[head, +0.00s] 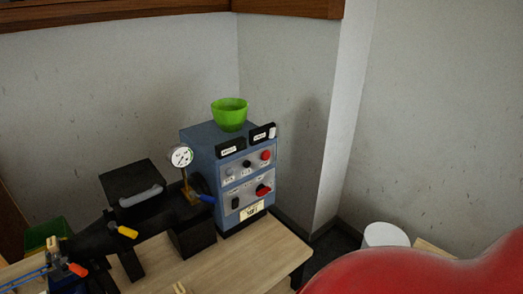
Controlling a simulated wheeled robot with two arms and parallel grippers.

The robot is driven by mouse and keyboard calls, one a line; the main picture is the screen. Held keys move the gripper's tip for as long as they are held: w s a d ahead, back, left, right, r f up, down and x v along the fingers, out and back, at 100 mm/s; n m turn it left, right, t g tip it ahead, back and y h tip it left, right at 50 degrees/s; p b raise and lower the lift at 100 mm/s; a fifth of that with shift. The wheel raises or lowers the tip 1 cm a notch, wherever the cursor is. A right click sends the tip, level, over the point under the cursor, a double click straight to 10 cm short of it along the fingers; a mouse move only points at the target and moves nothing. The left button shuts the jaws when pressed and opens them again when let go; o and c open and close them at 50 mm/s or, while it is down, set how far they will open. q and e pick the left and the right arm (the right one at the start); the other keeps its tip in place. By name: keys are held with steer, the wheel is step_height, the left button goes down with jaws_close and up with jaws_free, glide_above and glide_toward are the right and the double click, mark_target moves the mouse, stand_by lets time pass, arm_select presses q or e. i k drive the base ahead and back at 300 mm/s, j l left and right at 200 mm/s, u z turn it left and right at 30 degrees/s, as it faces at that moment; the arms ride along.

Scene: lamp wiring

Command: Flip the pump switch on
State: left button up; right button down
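A blue control cabinet (202,142) stands on the right end of the wooden table, its grey panels facing me. The lower panel has a small black switch (235,203) at its left and a red knob (263,190) at its right. The upper panel has a grey knob (229,172), a black knob (246,164) and a red button (265,155). The labels are too small to read, so I cannot tell which control is the pump switch or its position. Neither gripper is in view.
Black equipment with a round gauge (181,156), a blue handle (207,198) and a yellow handle (128,232) stands left of the cabinet. A green bowl (229,113) sits on top. A large red surface (425,272) blocks the lower right.

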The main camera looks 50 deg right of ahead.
mark_target(235, 202)
steer(key=z, duration=1.4)
